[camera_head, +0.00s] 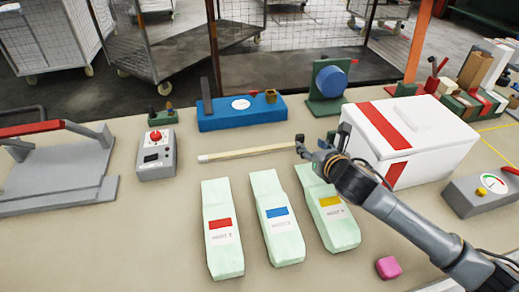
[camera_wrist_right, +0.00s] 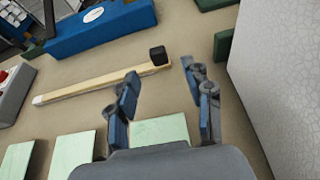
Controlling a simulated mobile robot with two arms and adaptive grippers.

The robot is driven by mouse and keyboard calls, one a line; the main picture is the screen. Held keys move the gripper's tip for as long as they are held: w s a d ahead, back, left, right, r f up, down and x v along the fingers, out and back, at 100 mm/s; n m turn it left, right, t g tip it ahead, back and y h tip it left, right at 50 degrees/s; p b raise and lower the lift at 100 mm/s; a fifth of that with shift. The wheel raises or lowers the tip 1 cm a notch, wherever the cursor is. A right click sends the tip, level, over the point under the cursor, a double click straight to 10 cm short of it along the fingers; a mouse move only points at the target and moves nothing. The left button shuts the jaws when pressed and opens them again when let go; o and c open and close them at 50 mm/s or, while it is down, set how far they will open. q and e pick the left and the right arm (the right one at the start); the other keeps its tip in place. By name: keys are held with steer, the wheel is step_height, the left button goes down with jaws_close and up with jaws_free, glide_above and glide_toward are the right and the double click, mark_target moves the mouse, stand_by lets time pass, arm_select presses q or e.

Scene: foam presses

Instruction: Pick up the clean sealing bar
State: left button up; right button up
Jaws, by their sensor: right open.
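The sealing bar (camera_head: 240,153) is a long, thin, pale wooden-coloured bar on the table, with a white tip at its left end and a dark block at its right end. It also shows in the right wrist view (camera_wrist_right: 95,84), where the dark block (camera_wrist_right: 158,55) lies ahead of the fingers. My right gripper (camera_head: 318,145) is open beside the bar's right end in the head view. In the right wrist view its fingers (camera_wrist_right: 160,82) are spread apart with nothing between the tips. I cannot tell whether they touch the bar. My left gripper is not in view.
Pale green packs with red (camera_head: 222,240), blue (camera_head: 279,228) and yellow (camera_head: 333,218) labels lie in front of the bar. A blue base (camera_head: 220,120) stands behind it. A white box with red stripes (camera_head: 435,140) stands close at right. A grey control box (camera_head: 157,160) stands left.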

mark_target(301, 136)
steer(key=shift+r+x, duration=0.15)
steer(key=shift+x, duration=1.55)
steer(key=shift+r+x, duration=0.15)
steer(key=shift+x, duration=1.6)
steer(key=shift+a, duration=0.2)
steer(key=shift+c, duration=0.4)
jaws_close()
